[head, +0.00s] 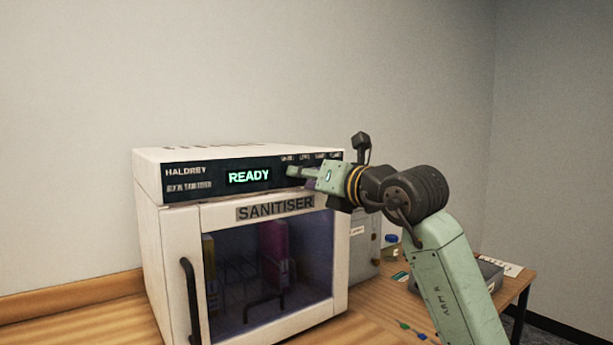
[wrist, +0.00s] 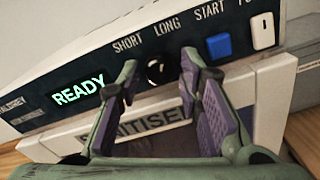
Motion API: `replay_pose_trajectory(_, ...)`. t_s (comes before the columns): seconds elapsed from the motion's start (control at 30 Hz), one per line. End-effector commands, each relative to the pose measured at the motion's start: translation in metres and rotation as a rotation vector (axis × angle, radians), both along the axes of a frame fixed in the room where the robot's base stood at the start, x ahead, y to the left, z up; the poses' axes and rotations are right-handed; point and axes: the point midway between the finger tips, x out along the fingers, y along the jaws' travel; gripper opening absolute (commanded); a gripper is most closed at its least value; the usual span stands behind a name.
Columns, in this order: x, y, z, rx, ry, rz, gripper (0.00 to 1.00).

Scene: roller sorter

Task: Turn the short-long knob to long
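The black short-long knob (wrist: 156,70) shows in the wrist view on the dark control panel, below the words SHORT and LONG. It has a small pale mark near its top; its exact setting is hard to make out. My gripper (wrist: 160,60) is open, with one finger on each side of the knob and a gap visible on both sides. The display (head: 249,176) reads READY.
Right of the knob are a blue START button (wrist: 218,46) and a white switch (wrist: 263,31). The sanitiser's glass door is shut, with a black handle (head: 190,300). A grey box (head: 364,250) and small items stand on the wooden table to the right.

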Motion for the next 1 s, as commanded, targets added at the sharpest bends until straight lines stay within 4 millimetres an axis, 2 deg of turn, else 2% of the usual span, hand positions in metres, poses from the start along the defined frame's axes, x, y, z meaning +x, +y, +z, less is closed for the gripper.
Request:
replay_pose_trajectory(0.5,-0.079,-0.057,0.003,0.002,-0.001,-0.004,0.33)
replay_pose_trajectory(0.7,-0.093,-0.066,0.003,0.001,-0.001,-0.002,0.33)
replay_pose_trajectory(1.0,-0.094,-0.066,0.003,0.001,0.0,0.0,0.33)
